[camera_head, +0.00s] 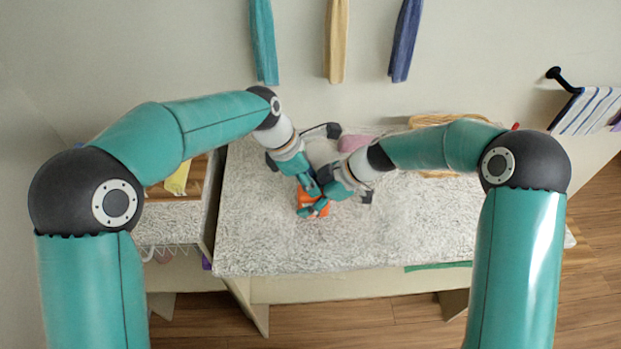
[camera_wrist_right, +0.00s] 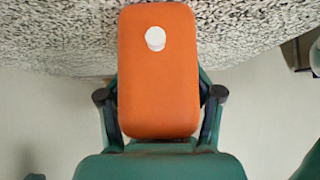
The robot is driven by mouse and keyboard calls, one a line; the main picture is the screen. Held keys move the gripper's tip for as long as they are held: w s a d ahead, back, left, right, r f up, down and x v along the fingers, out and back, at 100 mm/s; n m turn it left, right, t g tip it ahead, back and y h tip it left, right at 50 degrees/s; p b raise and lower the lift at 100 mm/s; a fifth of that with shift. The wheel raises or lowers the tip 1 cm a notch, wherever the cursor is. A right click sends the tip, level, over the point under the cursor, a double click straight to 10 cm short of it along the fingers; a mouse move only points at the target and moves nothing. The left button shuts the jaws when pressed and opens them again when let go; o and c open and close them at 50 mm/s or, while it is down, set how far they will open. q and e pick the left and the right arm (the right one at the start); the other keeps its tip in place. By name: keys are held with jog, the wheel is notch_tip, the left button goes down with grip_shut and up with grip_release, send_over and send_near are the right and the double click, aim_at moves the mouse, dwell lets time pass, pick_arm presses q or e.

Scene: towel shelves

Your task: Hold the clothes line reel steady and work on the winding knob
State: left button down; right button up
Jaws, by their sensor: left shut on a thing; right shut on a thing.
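The clothes line reel is an orange block (camera_head: 304,199), low over the white fleecy table top, partly covered by my grippers in the head view. My left gripper (camera_head: 309,187) comes from the upper left and is shut at the reel; its exact contact is hidden. My right gripper (camera_head: 326,199) comes from the right and is shut on the reel. In the right wrist view the orange reel body (camera_wrist_right: 158,90) sits between the right fingers (camera_wrist_right: 160,112). The white round winding knob (camera_wrist_right: 155,38) shows on the reel's face, with no finger on it in that view.
The fleecy table top (camera_head: 425,225) is clear to the right. A folded yellow towel (camera_head: 440,120) and a pink item (camera_head: 354,143) lie behind my arms. Towels hang on the wall (camera_head: 263,45). A striped towel (camera_head: 590,110) hangs from a dark hook at right. A lower shelf (camera_head: 170,222) is at left.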

pick_arm(q)
jog(key=shift+w+m+g, duration=0.1)
jog(key=shift+m+g, duration=0.3)
jog(key=shift+m, duration=0.4)
jog(key=c, duration=0.8)
grip_release()
jog(key=shift+o, duration=0.2)
jog(key=v, duration=1.2)
